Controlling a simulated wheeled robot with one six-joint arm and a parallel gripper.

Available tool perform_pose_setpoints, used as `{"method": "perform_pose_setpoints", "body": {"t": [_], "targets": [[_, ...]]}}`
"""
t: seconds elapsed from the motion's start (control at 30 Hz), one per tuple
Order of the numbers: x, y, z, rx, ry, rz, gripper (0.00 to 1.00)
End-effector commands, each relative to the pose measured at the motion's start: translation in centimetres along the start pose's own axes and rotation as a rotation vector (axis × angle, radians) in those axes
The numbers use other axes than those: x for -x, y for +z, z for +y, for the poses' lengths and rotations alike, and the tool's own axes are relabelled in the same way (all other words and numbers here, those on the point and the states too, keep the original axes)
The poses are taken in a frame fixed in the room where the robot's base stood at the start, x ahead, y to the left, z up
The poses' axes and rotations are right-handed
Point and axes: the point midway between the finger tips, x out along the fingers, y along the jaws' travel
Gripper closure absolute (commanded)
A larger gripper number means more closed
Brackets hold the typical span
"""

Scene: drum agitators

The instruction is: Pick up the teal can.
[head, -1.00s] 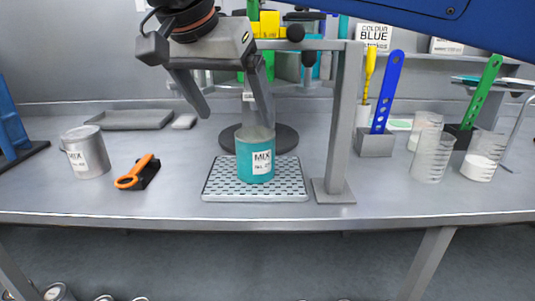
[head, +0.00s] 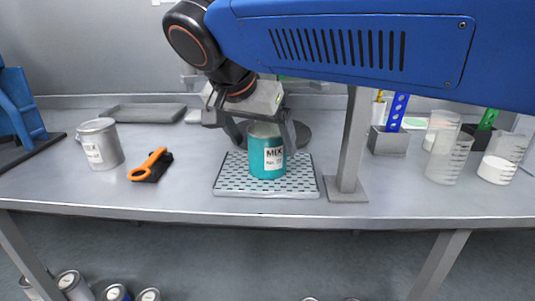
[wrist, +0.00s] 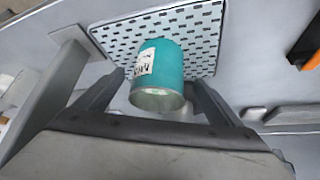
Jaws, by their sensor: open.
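The teal can (head: 267,158) stands upright on the perforated grey tray (head: 228,185), with a white MIX label on its front. My gripper (head: 262,138) is above and around the can's upper part in the head view, its fingers spread to either side. In the wrist view the teal can (wrist: 168,62) shows between the two open fingers of my gripper (wrist: 160,95), with gaps visible on both sides. Whether a finger touches the can is hard to tell.
A grey upright post (head: 352,145) stands right of the tray. Clear beakers (head: 447,158) stand at right. A flat grey tray (head: 150,112) is at the back left.

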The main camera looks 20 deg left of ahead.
Motion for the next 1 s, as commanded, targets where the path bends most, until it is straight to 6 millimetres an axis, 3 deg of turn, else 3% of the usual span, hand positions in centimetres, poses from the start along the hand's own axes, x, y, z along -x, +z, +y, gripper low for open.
{"method": "perform_pose_setpoints", "body": {"t": [0.43, 0.77, 1.0], "targets": [[-4.7, 0.3, 0.2, 0.000, 0.001, 0.000, 0.11], [-5.3, 0.2, 0.2, 0.000, 0.000, 0.000, 0.11], [-5.3, 0.3, 0.2, 0.000, 0.000, 0.000, 0.66]]}}
